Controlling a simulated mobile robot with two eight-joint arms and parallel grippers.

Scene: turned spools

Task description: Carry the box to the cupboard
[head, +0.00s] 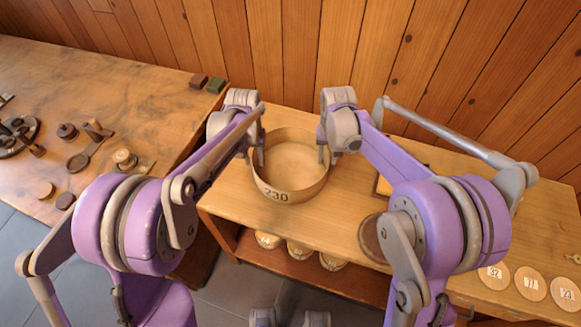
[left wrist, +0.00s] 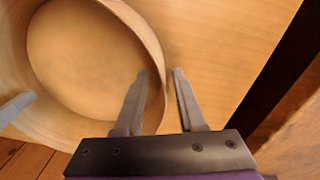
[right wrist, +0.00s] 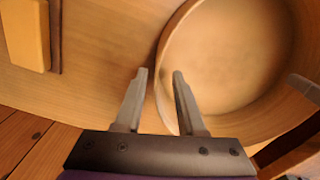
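The box is a round, open wooden tub (head: 277,194) marked 230. It stands upright on a light wooden bench top and looks empty. My left gripper (head: 256,156) is at its left rim, and my right gripper (head: 327,156) is at its right rim. In the left wrist view the fingers (left wrist: 161,72) straddle the box wall (left wrist: 155,50), one inside and one outside, with a narrow gap showing. In the right wrist view the fingers (right wrist: 160,72) straddle the wall likewise, also with a gap. I cannot make out a separate cupboard.
Below the bench top (head: 320,215) is an open shelf (head: 300,268) with several round lids. Numbered discs (head: 530,282) lie at the right. A dark round disc (head: 372,238) is partly behind my right arm. A workbench (head: 110,90) with turned pieces stands left. A plank wall closes the back.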

